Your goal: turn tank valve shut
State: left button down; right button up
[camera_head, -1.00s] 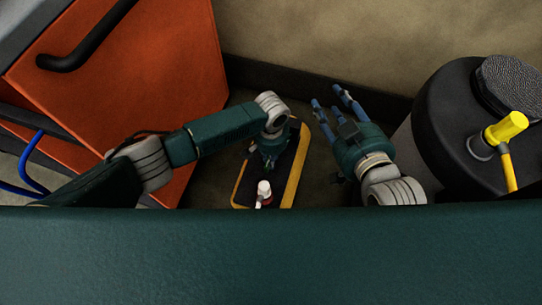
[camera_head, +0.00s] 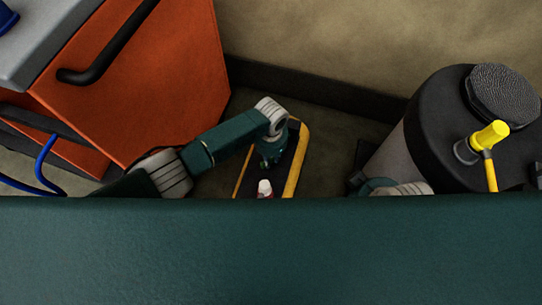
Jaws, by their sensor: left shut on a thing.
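The tank (camera_head: 430,130) stands at the right, grey-sided with a black top. A yellow valve (camera_head: 489,136) sits on its top, with a yellow bar running down from it. My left gripper (camera_head: 268,162) points down over a dark, yellow-edged tray (camera_head: 296,168) in the middle, well away from the valve. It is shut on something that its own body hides. My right gripper (camera_head: 358,183) shows only in part, low beside the tank, cut off by the teal surface in front. Its fingers cannot be made out. Nothing of mine is seen touching the valve.
An orange cabinet (camera_head: 165,90) with a black handle (camera_head: 110,45) fills the left. A blue cable (camera_head: 42,165) hangs at the far left. A small white and red thing (camera_head: 264,187) is at the tray. Floor between tray and tank is clear.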

pick_arm(q)
jog(key=m, duration=0.5)
jog(key=shift+s+a+m+p, duration=0.1)
jog(key=shift+m+p, duration=0.2)
jog(key=shift+a+m, duration=0.1)
jog(key=shift+m, duration=2.1)
jog(key=c, duration=1.6)
grip_release()
jog(key=shift+o, duration=0.2)
jog(key=shift+r, duration=0.1)
notch_tip(320, 180, up, 12)
